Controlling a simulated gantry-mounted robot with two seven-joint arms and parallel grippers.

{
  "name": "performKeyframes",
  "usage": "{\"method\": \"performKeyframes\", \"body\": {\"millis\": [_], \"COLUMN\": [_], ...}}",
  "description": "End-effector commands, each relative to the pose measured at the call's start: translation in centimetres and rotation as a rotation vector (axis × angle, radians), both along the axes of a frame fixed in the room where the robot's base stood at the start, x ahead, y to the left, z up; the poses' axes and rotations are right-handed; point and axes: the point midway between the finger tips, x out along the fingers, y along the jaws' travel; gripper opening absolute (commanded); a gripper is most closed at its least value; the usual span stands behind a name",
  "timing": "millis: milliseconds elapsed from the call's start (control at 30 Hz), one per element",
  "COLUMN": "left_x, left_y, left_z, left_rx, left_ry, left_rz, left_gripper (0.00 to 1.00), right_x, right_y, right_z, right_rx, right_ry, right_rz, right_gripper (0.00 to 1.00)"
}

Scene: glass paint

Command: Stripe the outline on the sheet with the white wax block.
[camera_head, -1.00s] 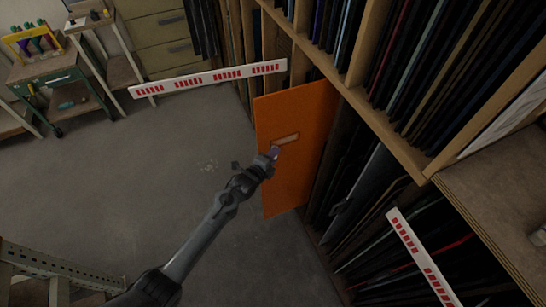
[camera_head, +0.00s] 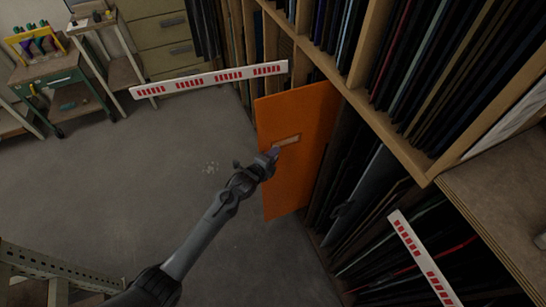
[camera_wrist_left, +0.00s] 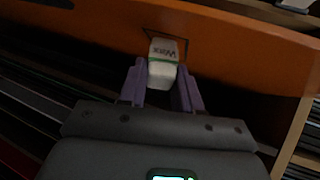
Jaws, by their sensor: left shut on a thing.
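An orange sheet (camera_head: 298,185) stands upright against the shelving in the head view. A small slanted rectangular outline (camera_head: 288,140), paler inside than the sheet, is on its upper middle. My left gripper (camera_head: 271,155) is close to the sheet, just below and left of the outline. In the left wrist view, its purple fingers are shut on the white wax block (camera_wrist_left: 162,67), which bears dark lettering and a green band. The block's far end overlaps the left part of the dark outline (camera_wrist_left: 183,40). I cannot tell whether it touches the sheet. My right gripper is out of view.
Racks of dark sheets (camera_head: 365,190) stand behind and right of the orange sheet. A white strip with red marks (camera_head: 210,79) crosses above left; another (camera_head: 420,260) is at lower right. A green cart (camera_head: 50,85) stands far left. The grey floor between is clear.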

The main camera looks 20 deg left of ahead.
Motion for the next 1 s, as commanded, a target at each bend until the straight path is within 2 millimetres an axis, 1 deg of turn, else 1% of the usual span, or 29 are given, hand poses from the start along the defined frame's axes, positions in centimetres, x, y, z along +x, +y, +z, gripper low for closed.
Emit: {"method": "performKeyframes", "body": {"millis": [400, 667, 1000], "left_x": [2.1, 2.7, 4.6], "left_y": [-2.1, -2.7, -4.3], "left_z": [-0.1, -0.1, -0.1], "left_rx": [0.000, 0.000, 0.000], "left_ry": [-0.002, -0.001, -0.003], "left_rz": [-0.001, 0.000, 0.000], "left_gripper": [0.00, 0.00, 0.00], "right_x": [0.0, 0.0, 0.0], "right_y": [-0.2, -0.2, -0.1], "right_z": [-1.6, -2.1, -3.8], "right_rx": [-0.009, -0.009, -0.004], "right_ry": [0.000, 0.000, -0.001], "right_rz": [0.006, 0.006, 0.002], "right_gripper": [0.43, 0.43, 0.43]}}
